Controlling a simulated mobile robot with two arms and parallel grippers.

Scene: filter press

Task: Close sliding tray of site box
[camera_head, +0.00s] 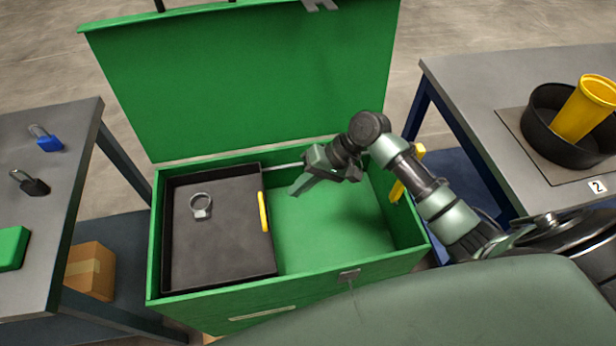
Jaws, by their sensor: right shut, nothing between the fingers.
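The green site box (290,291) stands in the middle with its lid (240,80) raised. A black sliding tray (225,252) sits in the left half of the box. The tray has a yellow handle (264,211) on its right edge and a grey ring-shaped item (201,206) in it. My right gripper (294,192) is over the box's open interior, to the right of the tray and apart from the yellow handle. It is shut and empty. My left gripper is not in view.
The right half of the box is empty, with a green floor (330,230). A left table (70,140) holds blue (48,143) and black (33,186) padlocks. A right table (480,90) holds a black pan (560,150) and a yellow cup (585,108). A cardboard box (90,272) sits low at left.

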